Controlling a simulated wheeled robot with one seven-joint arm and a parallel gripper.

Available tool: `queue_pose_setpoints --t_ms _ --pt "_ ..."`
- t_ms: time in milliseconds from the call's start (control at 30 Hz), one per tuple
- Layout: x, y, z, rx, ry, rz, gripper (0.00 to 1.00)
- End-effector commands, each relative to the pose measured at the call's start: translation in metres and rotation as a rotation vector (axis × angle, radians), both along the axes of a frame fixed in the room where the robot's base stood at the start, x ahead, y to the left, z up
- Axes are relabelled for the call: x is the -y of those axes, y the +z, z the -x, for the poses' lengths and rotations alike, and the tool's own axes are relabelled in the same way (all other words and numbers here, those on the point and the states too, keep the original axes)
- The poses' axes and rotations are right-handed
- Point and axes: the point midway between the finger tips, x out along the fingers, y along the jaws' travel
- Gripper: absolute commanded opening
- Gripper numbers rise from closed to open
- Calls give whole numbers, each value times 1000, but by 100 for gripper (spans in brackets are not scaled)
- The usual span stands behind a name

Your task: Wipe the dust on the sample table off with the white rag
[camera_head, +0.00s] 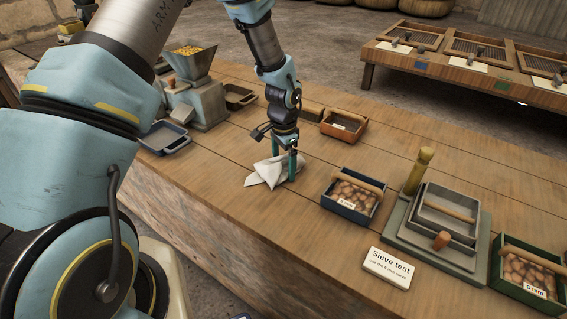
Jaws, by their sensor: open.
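The white rag (266,176) lies crumpled on the wooden sample table (215,195), left of the middle. My gripper (283,166) points down right at the rag, its two teal fingers apart. One finger stands in front of the rag's right part and the other near its back edge. I cannot tell whether the fingers touch the cloth. The table top shows wood grain and plank seams; I cannot make out a clear patch of dust on it.
A blue crate of nuts (352,195) stands close to the right. Beyond it are a sieve stand (436,228), a "Sieve test" sign (388,268) and a green crate (527,275).

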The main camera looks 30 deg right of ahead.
Motion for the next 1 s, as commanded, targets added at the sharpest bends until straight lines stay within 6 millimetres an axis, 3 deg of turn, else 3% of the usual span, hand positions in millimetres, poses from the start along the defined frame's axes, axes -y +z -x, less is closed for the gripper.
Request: queue_pose_setpoints --t_ms 1000 --pt "-1 -1 1 -3 -1 -2 34"
